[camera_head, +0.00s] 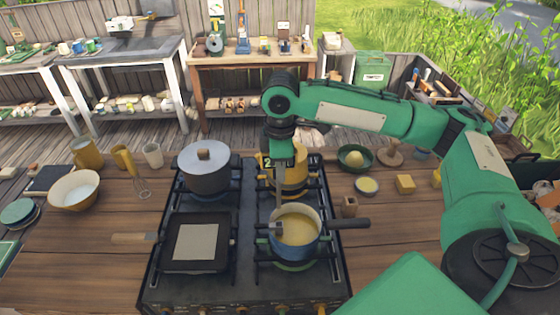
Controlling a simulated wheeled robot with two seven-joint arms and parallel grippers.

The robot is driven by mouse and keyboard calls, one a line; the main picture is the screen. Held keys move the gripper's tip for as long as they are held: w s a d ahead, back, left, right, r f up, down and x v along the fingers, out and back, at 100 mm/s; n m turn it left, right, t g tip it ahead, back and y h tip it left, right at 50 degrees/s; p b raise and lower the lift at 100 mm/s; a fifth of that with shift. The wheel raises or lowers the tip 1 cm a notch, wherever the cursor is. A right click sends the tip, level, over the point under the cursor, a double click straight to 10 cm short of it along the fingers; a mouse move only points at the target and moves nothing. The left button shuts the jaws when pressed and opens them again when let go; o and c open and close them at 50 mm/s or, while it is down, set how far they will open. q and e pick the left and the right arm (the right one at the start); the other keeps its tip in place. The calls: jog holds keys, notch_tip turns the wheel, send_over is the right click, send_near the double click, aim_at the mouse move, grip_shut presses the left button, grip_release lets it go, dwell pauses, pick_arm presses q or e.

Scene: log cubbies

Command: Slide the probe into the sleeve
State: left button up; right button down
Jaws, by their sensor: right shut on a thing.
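My right gripper (281,166) points down above the stove's right-hand burners, shut on a slim upright grey probe (279,195). The probe's lower end comes down at the left rim of a blue pot (296,247) of yellowish liquid. A small grey piece (277,228) sits at that rim; it looks like the sleeve, but it is too small to be sure. I cannot tell whether the probe tip is inside it or just above it. My left gripper is not in view.
The stove (215,288) also carries a lidded grey pot (204,170), a square pan (197,243) and a yellow pot (292,180) behind the blue one. A dark handle (345,224) juts right.

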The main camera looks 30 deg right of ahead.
aim_at(280, 185)
jog(key=shift+s+a+r, duration=0.25)
jog(key=shift+s+a, duration=0.05)
jog(key=shift+s, duration=0.1)
jog(key=shift+w+d+p, duration=0.1)
jog(key=shift+w+p, duration=0.05)
jog(key=shift+p, duration=0.25)
jog(key=shift+w+d+f, duration=0.15)
jog(key=shift+f, duration=1.15)
notch_tip(280, 185, down, 3)
jog(key=shift+f+b, duration=0.2)
jog(key=shift+b, duration=0.2)
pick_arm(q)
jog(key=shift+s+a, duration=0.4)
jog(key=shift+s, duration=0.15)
